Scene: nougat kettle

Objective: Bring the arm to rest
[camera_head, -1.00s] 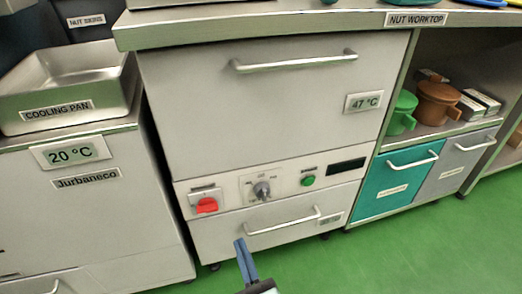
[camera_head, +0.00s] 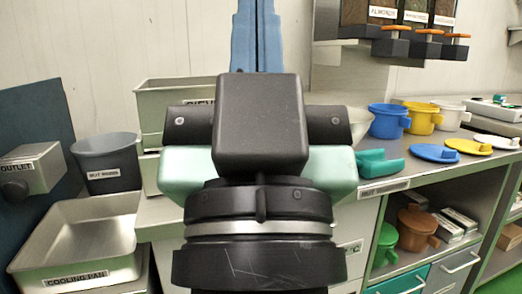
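My gripper (camera_head: 257,30) stands upright in the middle of the head view, close to the camera. Its two blue fingers point up and lie side by side with only a thin dark line between them. It looks shut, with nothing seen between the fingers; the tips reach the top edge of the picture. My dark wrist and its pale green band hide much of the worktop and cabinet behind. My gripper appears apart from all objects around it.
Left are a cooling pan (camera_head: 75,238), a grey bucket (camera_head: 107,162) and an outlet box (camera_head: 32,170). Right, the worktop holds blue (camera_head: 388,122) and yellow (camera_head: 422,117) cups, lids and a teal scoop (camera_head: 379,164). Nut dispensers (camera_head: 410,43) hang above. Shelves (camera_head: 410,262) sit below.

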